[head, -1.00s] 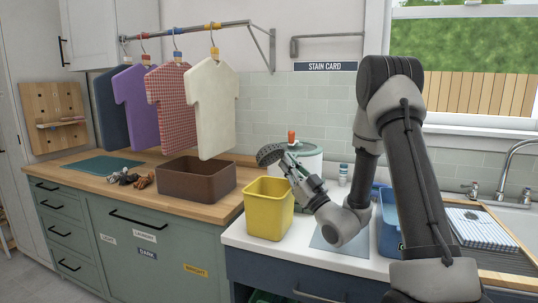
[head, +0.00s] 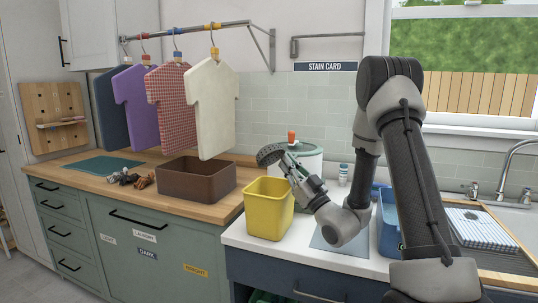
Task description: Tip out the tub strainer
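The tub strainer looks to be the dark grey perforated disc (head: 270,154), held tilted above the far side of the yellow bin. My gripper (head: 287,166) is at the disc's right edge and appears shut on it; the fingertips are small and partly hidden. The yellow bin (head: 268,212) stands on the white counter at its left end, below the gripper. Its inside is mostly hidden. A white tub with a green rim (head: 311,160) and an orange knob stands behind my gripper, partly covered by it.
A brown box (head: 196,183) stands on the wooden counter left of the yellow bin. A blue container (head: 389,226) is partly hidden behind my arm. A striped cloth (head: 476,226) lies by the sink. Shirts hang from a rail (head: 190,31) above.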

